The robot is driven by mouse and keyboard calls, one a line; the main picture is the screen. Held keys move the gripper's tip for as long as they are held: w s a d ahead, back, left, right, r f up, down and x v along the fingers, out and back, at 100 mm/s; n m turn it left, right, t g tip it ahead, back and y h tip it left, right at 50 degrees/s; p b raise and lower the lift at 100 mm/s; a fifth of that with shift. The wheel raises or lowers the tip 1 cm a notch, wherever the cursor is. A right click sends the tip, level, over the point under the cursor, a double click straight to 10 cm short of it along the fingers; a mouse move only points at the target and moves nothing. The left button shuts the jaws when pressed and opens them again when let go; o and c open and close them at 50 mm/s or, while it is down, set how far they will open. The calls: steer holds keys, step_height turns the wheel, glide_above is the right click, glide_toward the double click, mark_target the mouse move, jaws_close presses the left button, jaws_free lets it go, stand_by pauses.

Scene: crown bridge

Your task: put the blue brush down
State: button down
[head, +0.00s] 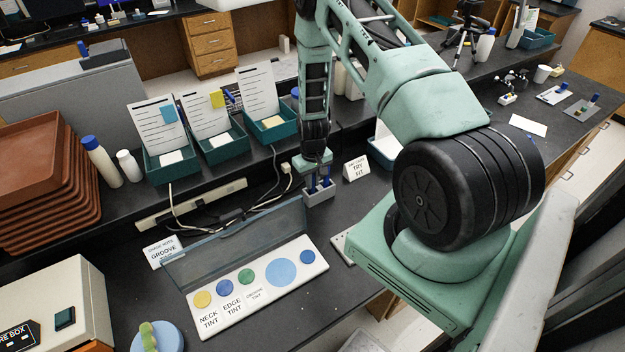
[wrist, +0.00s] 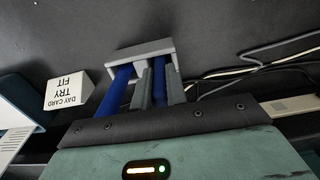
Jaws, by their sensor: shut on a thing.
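My gripper (head: 318,181) points straight down at a small grey block-shaped holder (head: 319,194) on the dark bench. In the wrist view my gripper (wrist: 151,84) is shut, with its tips at the grey holder (wrist: 140,50). The blue brush is at the jaws and over or in the holder. I cannot tell its exact outline or whether its lower end touches the holder's bottom.
A "try fit" card (head: 356,168) stands just right of the holder. Cables (head: 235,212) and a power strip (head: 190,204) lie to the left. A white palette (head: 262,288) with coloured discs and a raised clear lid is in front. Green trays (head: 222,148) with cards stand behind left.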

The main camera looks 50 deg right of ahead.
steer(key=c, duration=1.4)
jaws_free()
step_height(320, 180, up, 12)
steer(key=b, duration=0.3)
steer(key=shift+b, duration=0.35)
steer(key=s+a+r+n, duration=0.15)
steer(key=a+r, duration=0.25)
steer(key=a, duration=0.4)
steer(key=s+a+r+n+y, duration=0.15)
steer(key=a+r, duration=0.25)
steer(key=a, duration=0.4)
steer(key=a+r+n, duration=0.2)
steer(key=a+r, duration=0.2)
steer(key=a, duration=0.4)
steer(key=s+a+r+n, duration=0.3)
steer(key=s+a, duration=0.3)
steer(key=s, duration=0.4)
steer(key=s+a+r+n, duration=0.2)
steer(key=s+a+r, duration=0.2)
steer(key=s, duration=0.6)
steer(key=shift+a+r+n+h, duration=0.3)
steer(key=shift+a+n+h, duration=0.15)
steer(key=shift+a, duration=0.65)
